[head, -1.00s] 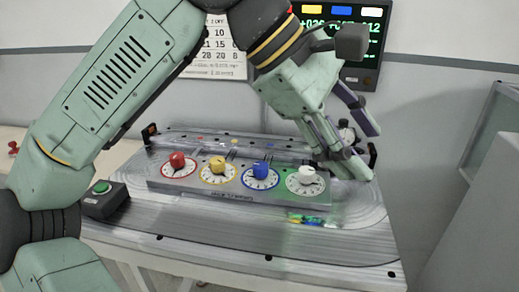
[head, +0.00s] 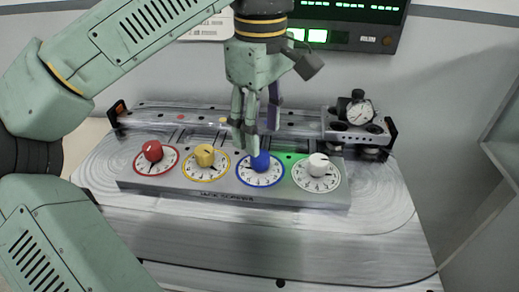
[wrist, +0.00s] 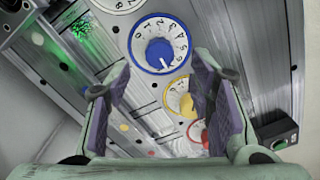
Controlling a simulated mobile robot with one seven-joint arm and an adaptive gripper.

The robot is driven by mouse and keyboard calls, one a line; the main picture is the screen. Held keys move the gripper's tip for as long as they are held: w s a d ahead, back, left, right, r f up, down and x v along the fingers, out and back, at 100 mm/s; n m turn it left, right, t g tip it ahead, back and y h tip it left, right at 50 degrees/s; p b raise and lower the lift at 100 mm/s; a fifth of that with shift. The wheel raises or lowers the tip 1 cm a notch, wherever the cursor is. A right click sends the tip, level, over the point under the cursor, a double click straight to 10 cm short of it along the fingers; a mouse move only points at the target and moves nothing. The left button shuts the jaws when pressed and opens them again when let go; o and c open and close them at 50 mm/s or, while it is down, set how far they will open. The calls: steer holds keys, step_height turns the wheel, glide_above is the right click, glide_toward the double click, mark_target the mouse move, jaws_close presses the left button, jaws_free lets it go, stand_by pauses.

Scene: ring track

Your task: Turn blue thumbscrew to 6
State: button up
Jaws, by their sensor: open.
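The blue thumbscrew (head: 260,161) stands in the middle of a white numbered dial (head: 262,179) with a blue rim, third from the left on a grey block. It also shows in the wrist view (wrist: 159,54), with a pointer mark toward its lower right; the number there is too small to read surely. My gripper (head: 249,150) hangs pointing down just behind and above the blue thumbscrew in the head view. In the wrist view its purple-padded fingers (wrist: 165,105) are wide apart with nothing between them, and the blue thumbscrew lies beyond the tips.
Red (head: 153,151), yellow (head: 205,155) and white (head: 318,164) thumbscrews stand on neighbouring dials, close on both sides. A dial gauge (head: 358,111) stands at the back right. A display panel (head: 350,22) hangs on the wall. The table front is clear.

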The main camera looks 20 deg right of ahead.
mark_target(260, 160)
steer(key=shift+f, duration=2.7)
steer(key=shift+c, duration=0.5)
steer(key=c, duration=1.1)
